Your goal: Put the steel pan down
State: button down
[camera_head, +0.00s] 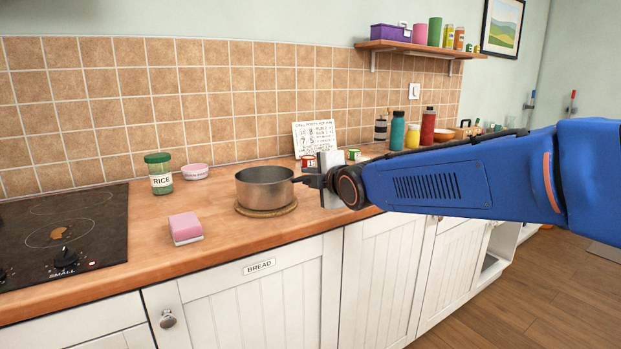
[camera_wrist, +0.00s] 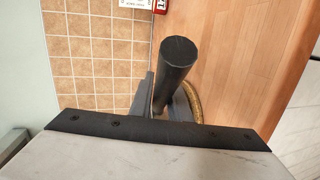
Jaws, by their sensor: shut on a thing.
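The steel pan (camera_head: 264,188) is upright over a round woven mat (camera_head: 243,212) on the wooden counter. Its base looks to be on the mat or just above it; a small gap cannot be ruled out. My gripper (camera_head: 312,180) is at the pan's right side, shut on its dark handle. In the wrist view the handle (camera_wrist: 178,62) runs up between the fingers (camera_wrist: 168,100). The edge of the mat (camera_wrist: 194,101) shows beside the right finger there. The pan's bowl is hidden in that view.
A rice jar (camera_head: 158,174) and a pink bowl (camera_head: 195,171) stand behind left. The dark hob (camera_head: 95,235) is at the far left. A lettered sign (camera_head: 314,137) and small tins stand behind.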

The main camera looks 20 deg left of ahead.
dwell(0.3)
jog(key=c, duration=1.7)
grip_release()
jog(key=shift+f, duration=0.1)
jog(key=shift+o, duration=0.2)
jog(key=shift+s+d+r, duration=0.25)
jog(key=shift+s+d, duration=0.05)
jog(key=v, duration=1.1)
jog(key=shift+d, duration=0.15)
